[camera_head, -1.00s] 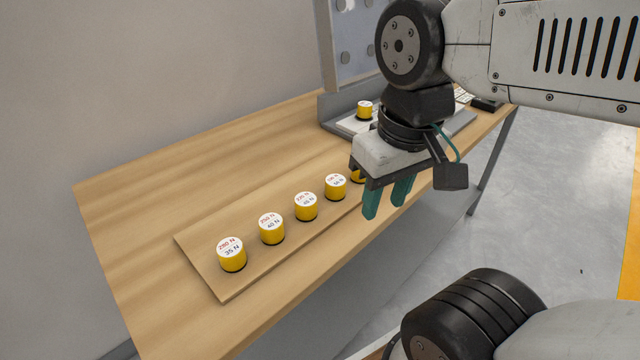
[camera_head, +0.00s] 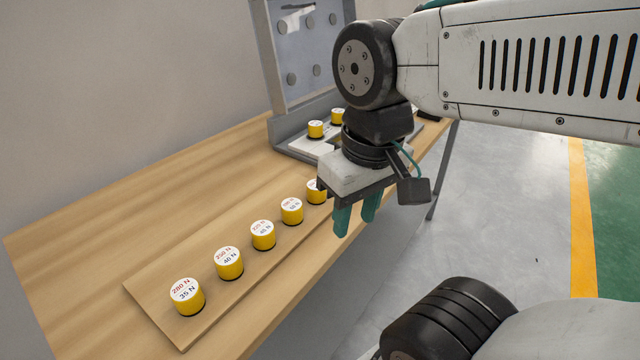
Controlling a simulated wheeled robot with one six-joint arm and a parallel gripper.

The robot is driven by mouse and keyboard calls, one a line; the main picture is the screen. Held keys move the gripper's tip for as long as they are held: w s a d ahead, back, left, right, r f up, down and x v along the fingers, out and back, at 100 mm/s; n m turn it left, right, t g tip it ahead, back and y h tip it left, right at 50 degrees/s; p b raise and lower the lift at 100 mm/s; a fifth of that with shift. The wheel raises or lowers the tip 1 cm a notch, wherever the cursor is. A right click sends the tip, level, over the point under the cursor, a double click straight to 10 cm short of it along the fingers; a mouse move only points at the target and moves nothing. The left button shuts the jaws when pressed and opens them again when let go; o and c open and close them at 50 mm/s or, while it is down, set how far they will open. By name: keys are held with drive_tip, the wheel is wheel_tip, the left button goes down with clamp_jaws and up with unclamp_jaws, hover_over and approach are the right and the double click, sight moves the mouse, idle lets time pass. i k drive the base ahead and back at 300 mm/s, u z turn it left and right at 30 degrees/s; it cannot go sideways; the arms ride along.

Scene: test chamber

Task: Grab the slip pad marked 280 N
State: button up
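The slip pad marked 280 N (camera_head: 187,297) is a yellow cylinder with a white top that also reads 35 N. It stands upright at the near left end of a row on a wooden board (camera_head: 160,312). The gripper's body partly covers the pad at the far end of the row.
Similar pads marked 250 N (camera_head: 229,264) and 220 N (camera_head: 263,236), and another pad (camera_head: 292,211), stand in the row. A grey fixture (camera_head: 290,60) with more yellow pads (camera_head: 316,130) stands at the back. The wooden table (camera_head: 110,215) is bare left of the board.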

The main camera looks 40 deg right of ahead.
sight(188, 298)
drive_tip(key=z, duration=1.8)
drive_tip(key=k, duration=1.6)
drive_tip(key=u, duration=2.25)
drive_tip(key=i, duration=0.5)
drive_tip(key=u, duration=0.05)
